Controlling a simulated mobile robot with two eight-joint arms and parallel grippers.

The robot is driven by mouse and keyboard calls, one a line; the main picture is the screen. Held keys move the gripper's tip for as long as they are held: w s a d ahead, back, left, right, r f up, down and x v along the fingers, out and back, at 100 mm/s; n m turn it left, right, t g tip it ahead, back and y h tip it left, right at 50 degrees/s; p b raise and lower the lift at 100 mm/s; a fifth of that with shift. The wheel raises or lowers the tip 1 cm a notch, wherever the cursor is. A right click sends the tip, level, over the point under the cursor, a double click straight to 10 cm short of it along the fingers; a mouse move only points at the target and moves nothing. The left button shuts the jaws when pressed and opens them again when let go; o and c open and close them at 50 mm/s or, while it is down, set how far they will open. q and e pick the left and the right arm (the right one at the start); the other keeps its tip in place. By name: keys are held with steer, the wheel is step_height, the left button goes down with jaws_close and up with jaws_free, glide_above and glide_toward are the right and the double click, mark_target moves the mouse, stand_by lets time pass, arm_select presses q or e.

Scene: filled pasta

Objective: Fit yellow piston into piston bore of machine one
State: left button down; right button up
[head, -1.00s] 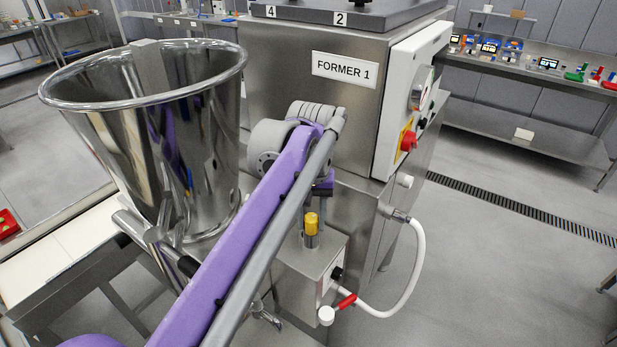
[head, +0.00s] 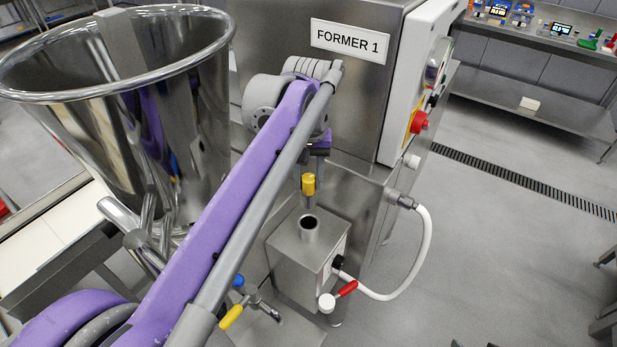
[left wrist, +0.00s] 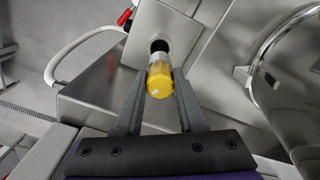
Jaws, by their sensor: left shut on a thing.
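The yellow piston (head: 308,184) has a yellow cap and a steel lower part. My left gripper (left wrist: 160,77) is shut on its cap, with a finger on each side in the left wrist view. In the head view, the piston shows upright just above the piston bore (head: 309,223), a round steel collar with a dark opening on a steel box. Machine one (head: 349,41) carries the label "FORMER 1". My right gripper is not in view.
A large steel hopper (head: 118,60) stands left of my arm. A white hose (head: 414,265) loops at the right of the box, near a red-handled valve (head: 347,289). Yellow- and blue-handled valves (head: 232,316) sit low at the front. Open floor lies to the right.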

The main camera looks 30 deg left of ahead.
mark_target(308, 197)
arm_select(q)
steer(key=shift+f+b, duration=0.4)
steer(key=shift+f, duration=0.45)
step_height(308, 197, down, 2)
steer(key=shift+s+f+b, duration=0.1)
steer(key=shift+f+b, duration=0.1)
steer(key=shift+b, duration=0.35)
steer(key=shift+f+b, duration=0.35)
steer(key=shift+f, duration=0.5)
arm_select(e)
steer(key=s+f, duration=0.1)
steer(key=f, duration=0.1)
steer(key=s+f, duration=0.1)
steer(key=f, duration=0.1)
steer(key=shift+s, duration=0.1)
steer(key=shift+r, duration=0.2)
arm_select(q)
steer(key=shift+f+b, duration=1.15)
steer(key=shift+f, duration=1.55)
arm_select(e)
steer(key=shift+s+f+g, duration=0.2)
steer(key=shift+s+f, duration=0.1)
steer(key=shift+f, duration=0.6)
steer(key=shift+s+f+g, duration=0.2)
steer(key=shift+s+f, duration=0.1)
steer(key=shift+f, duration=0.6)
arm_select(q)
steer(key=shift+c, duration=0.9)
jaws_free()
